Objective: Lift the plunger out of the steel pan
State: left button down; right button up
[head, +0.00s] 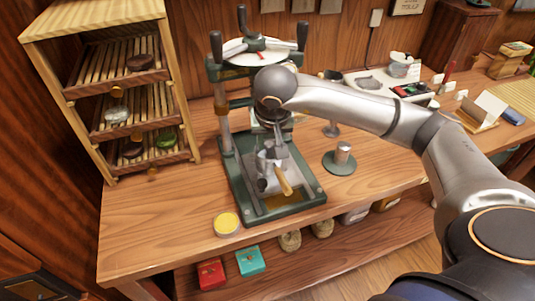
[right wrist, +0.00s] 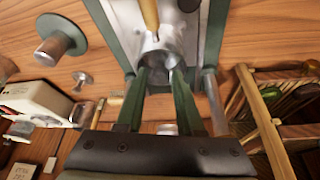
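The steel pan (head: 267,184) sits on the green press base, its wooden handle (head: 284,180) toward the front; the handle also shows in the right wrist view (right wrist: 150,14). My right gripper (head: 271,158) reaches down at the pan from above. In the right wrist view, its two green fingers (right wrist: 159,76) stand apart on either side of a round steel part (right wrist: 154,58), which looks like the plunger. Whether they touch it is too small to tell. The gripper and wrist hide much of the pan's inside in the head view. My left gripper is out of view.
The press (head: 236,170) has upright posts and a top wheel close to my arm. A green disc with a steel knob (head: 342,158) stands right of it. A yellow tin (head: 227,223) is at the front left. A wooden rack (head: 100,95) stands at the left.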

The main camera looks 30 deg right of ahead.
aim_at(269, 145)
jog(key=shift+x, duration=1.55)
jog(key=shift+r, duration=0.1)
jog(key=shift+c, duration=0.4)
grip_shut()
